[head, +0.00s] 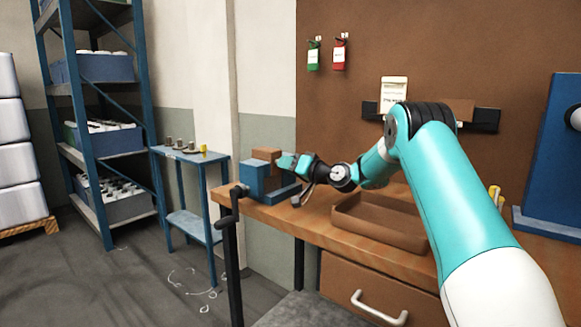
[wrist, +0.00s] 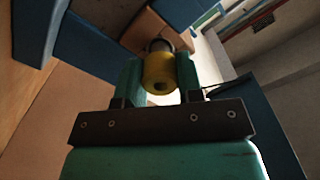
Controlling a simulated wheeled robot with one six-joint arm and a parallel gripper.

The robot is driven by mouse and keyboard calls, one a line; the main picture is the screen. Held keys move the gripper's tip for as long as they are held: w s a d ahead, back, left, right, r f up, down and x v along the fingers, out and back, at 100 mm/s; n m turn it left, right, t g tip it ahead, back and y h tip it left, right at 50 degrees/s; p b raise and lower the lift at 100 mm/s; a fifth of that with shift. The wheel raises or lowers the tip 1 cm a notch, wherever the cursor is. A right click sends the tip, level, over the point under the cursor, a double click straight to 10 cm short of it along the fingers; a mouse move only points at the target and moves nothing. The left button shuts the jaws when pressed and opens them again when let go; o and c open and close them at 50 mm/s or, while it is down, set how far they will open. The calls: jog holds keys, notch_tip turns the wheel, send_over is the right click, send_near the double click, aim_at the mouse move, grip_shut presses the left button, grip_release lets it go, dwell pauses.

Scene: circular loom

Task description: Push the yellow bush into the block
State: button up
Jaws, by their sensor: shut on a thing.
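The yellow bush (wrist: 160,72) is held between the two teal fingers of my gripper (wrist: 159,78) in the wrist view. A grey metal ring (wrist: 159,45) shows just beyond its far end, in line with it. The brown block (wrist: 143,24) is right behind that ring. I cannot tell whether the bush touches or enters the block. In the head view the block (head: 267,154) is in a blue vise (head: 257,178) at the bench's left end. My gripper (head: 286,162) is at the block's right side there, and its fingers hide the bush.
The wooden bench (head: 290,219) carries a brown tray (head: 378,224) under my arm. A small blue side table (head: 190,156) with several grey pieces and a yellow one (head: 203,149) stands left of the vise.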

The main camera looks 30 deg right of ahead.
jog(key=shift+w+a, duration=0.1)
jog(key=shift+w, duration=0.2)
jog(key=shift+w+a+p, duration=0.2)
jog(key=shift+w+p, duration=0.1)
jog(key=shift+w, duration=0.15)
jog(key=o, duration=1.1)
jog(key=shift+s+d+f, duration=0.1)
jog(key=shift+s+d, duration=0.05)
jog(key=shift+s, duration=0.15)
jog(key=b+v, duration=0.3)
jog(key=v, duration=1.3)
jog(key=shift+s, duration=0.3)
